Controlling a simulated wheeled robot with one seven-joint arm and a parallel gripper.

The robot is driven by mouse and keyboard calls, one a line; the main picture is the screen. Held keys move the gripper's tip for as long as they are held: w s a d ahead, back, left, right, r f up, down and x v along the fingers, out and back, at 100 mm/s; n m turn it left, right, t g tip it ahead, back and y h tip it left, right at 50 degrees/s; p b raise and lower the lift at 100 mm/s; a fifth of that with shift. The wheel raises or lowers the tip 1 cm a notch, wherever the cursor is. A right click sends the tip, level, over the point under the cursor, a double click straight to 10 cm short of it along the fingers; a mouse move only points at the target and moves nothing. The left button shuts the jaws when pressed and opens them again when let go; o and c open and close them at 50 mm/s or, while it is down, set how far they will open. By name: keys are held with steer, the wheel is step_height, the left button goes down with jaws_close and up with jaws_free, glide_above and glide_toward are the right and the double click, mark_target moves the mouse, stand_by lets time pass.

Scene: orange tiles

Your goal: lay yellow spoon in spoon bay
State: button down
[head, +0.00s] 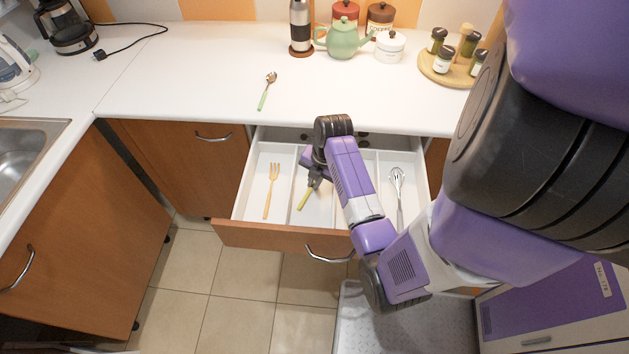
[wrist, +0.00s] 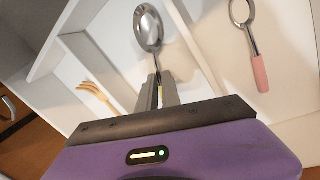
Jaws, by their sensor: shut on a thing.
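The yellow spoon's handle (head: 304,198) shows below my gripper (head: 316,180) in the head view, over the second bay from the left of the open drawer. Its steel bowl (wrist: 148,28) and a bit of yellow handle show in the wrist view. My gripper (wrist: 159,88) is shut on the handle. The bowl is hidden in the head view. A white divider (head: 297,185) runs close to the left of the handle. I cannot tell whether the spoon touches the bay floor.
A yellow fork (head: 271,190) lies in the leftmost bay, a whisk (head: 398,190) in the right bay. A green-handled spoon (head: 266,91) lies on the counter. My arm hides part of the drawer.

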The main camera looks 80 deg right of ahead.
mark_target(321, 191)
steer(key=shift+f, duration=0.2)
steer(key=c, duration=1.5)
jaws_free()
steer(key=shift+c, duration=0.2)
steer(key=shift+r, duration=0.1)
step_height(321, 191, up, 12)
steer(key=s+b, duration=0.1)
steer(key=s, duration=0.1)
steer(key=shift+a, duration=0.35)
steer(key=shift+s, duration=0.1)
